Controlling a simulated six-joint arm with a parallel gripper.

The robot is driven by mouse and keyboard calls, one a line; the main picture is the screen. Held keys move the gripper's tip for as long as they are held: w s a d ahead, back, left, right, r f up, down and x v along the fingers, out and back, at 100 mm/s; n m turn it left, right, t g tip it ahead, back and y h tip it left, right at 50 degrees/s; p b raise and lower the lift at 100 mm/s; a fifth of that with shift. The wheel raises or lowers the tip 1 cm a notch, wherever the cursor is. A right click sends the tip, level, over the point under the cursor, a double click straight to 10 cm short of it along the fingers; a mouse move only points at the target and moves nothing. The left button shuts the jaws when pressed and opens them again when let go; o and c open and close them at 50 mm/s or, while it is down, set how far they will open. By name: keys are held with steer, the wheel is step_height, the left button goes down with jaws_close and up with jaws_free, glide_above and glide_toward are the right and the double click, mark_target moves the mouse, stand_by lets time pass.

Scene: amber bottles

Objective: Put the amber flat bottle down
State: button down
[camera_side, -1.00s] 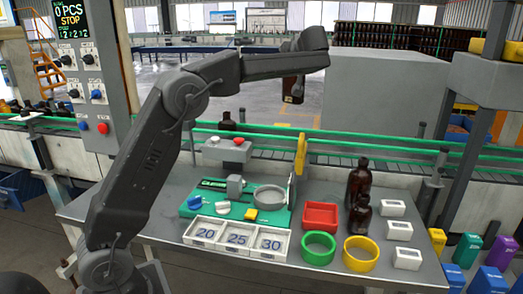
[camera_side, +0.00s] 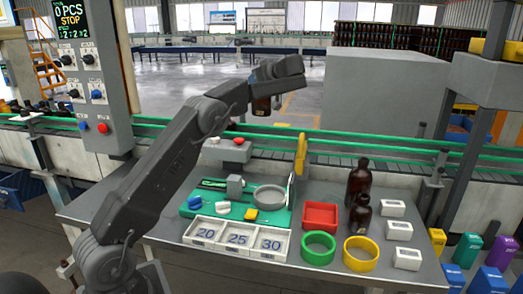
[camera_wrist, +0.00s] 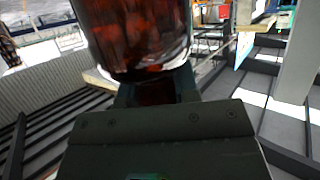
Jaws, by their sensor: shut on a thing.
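My gripper (camera_side: 263,86) is shut on the amber flat bottle (camera_side: 261,104), which hangs below it in the side view, in the air over or behind the conveyor. I cannot tell its exact distance from the belt. In the wrist view the bottle (camera_wrist: 137,35) fills the upper middle as dark red-brown glass, held at my gripper (camera_wrist: 157,93). The fingertips are mostly hidden behind the bottle.
A conveyor with green rails (camera_side: 370,150) runs behind the bench. The bench holds two dark bottles, one tall (camera_side: 358,182) and one shorter (camera_side: 361,214), a red tray (camera_side: 320,205), green (camera_side: 318,262) and yellow (camera_side: 361,266) rings, and a numbered box (camera_side: 238,253).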

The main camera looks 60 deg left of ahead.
mark_target(267, 114)
step_height(267, 114, down, 12)
steer(key=shift+f, duration=0.25)
stand_by(0.4)
steer(key=shift+f, duration=0.1)
steer(key=c, duration=0.9)
jaws_free()
steer(key=shift+o, duration=0.2)
steer(key=shift+d+r, duration=0.2)
steer(key=v, duration=0.7)
